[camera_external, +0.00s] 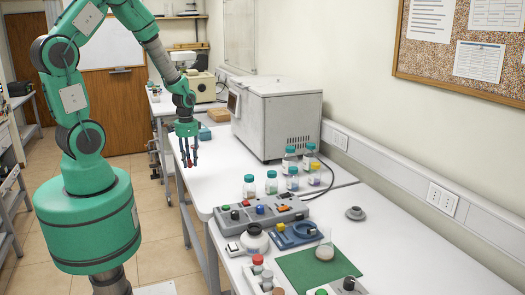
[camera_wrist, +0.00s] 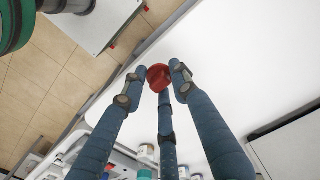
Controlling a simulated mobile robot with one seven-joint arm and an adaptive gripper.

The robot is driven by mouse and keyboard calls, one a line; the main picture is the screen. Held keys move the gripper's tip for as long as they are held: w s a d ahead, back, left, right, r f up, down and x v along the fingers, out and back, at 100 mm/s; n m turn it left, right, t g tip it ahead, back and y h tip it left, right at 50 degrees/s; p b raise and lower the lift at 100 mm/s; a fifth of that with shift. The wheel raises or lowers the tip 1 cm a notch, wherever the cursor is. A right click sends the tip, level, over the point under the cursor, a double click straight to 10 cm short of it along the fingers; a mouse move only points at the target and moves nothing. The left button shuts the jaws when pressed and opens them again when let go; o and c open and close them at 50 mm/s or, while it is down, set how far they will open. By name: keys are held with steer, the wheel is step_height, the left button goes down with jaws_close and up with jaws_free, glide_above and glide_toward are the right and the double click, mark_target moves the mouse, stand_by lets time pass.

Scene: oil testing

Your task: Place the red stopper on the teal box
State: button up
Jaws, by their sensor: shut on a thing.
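My gripper (camera_external: 188,160) is shut on a red stopper (camera_wrist: 159,77), which sits between the tips of its three blue fingers in the wrist view. In the external view the gripper hangs fingers down near the left edge of the white bench, left of the grey oven, and the stopper is only a small red spot.
A large grey oven (camera_external: 276,118) stands against the wall. Several teal-capped bottles (camera_external: 249,186) stand near it, behind a grey control panel (camera_external: 262,214) with coloured knobs. A green mat (camera_external: 293,266) lies in front. The bench (camera_external: 213,165) near my gripper is clear.

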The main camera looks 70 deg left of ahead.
steer(key=w+a+r+p, duration=0.1)
steer(key=w+a+p, duration=0.1)
steer(key=a, duration=0.8)
steer(key=w+a+r+p, duration=0.2)
steer(key=w+a, duration=0.2)
steer(key=a, duration=0.5)
steer(key=w+a+r+p, duration=0.2)
steer(key=w+a, duration=0.1)
steer(key=a, duration=0.7)
steer(key=shift+a, duration=0.3)
steer(key=a, duration=0.3)
steer(key=a+p, duration=0.1)
steer(key=a, duration=0.2)
steer(key=s+a, duration=0.1)
steer(key=a, duration=0.2)
steer(key=shift+f+p, duration=0.2)
steer(key=shift+p, duration=0.1)
steer(key=shift+s+a+f, duration=0.1)
steer(key=shift+s+a, duration=0.05)
steer(key=shift+a, duration=0.7)
steer(key=p, duration=0.3)
glide_above(203, 130)
steer(key=shift+f, duration=0.75)
